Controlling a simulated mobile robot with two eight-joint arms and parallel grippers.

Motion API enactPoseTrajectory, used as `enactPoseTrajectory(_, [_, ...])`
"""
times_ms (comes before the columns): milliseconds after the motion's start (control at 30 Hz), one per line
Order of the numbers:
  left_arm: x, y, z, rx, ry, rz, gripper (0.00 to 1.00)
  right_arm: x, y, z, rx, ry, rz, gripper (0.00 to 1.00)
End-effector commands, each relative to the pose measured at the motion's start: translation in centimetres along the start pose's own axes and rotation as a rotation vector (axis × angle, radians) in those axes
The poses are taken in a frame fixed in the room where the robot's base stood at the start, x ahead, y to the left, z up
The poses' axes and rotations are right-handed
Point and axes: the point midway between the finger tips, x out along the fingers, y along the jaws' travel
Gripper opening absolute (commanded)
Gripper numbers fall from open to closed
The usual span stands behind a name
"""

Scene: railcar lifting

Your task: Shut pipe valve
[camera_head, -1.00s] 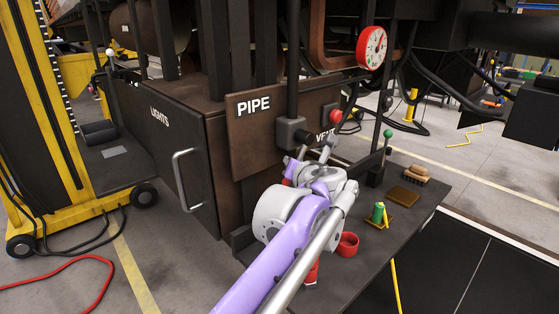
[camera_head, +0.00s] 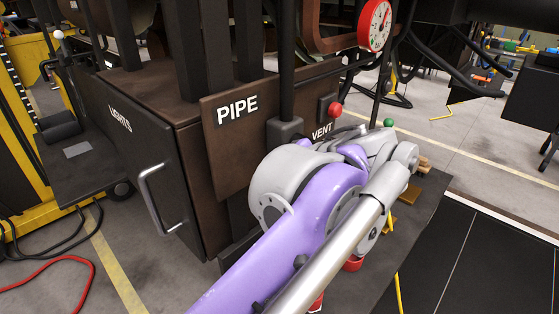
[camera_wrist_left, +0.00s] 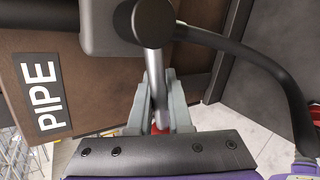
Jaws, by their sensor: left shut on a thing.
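The pipe valve body (camera_head: 285,132) is a dark grey block on a black pipe, on the brown panel right of the PIPE label (camera_head: 237,108). In the left wrist view, the valve's round dark hub (camera_wrist_left: 153,22) carries a metal lever (camera_wrist_left: 156,72) with a red end (camera_wrist_left: 158,128). My left gripper (camera_wrist_left: 158,90) is shut on this lever, one grey finger on each side. In the head view my purple and grey left arm covers the lever and fingertips. The right gripper is not in view.
A red vent button (camera_head: 335,110) and a red-rimmed gauge (camera_head: 374,25) are close by. A grey cabinet handle (camera_head: 158,205) sticks out at left.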

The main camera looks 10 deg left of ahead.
Motion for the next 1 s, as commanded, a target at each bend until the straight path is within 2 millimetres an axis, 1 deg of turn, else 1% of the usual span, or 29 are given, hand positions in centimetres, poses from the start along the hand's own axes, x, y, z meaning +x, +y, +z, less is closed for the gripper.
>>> enactPoseTrajectory(200, [-0.4, 0.6, -0.2, 0.128, 0.081, 0.005, 0.0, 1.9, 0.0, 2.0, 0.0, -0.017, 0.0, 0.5])
enactPoseTrajectory(400, [-0.8, 1.1, -0.3, 0.2, 0.129, 0.004, 0.0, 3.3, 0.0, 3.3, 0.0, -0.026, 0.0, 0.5])
enactPoseTrajectory(633, [-1.1, 1.5, -0.3, 0.238, 0.157, 0.003, 0.0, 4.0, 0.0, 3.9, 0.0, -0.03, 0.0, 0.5])
enactPoseTrajectory(1000, [-1.2, 1.8, -0.3, 0.245, 0.161, 0.005, 0.0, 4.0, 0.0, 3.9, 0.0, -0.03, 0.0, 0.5])
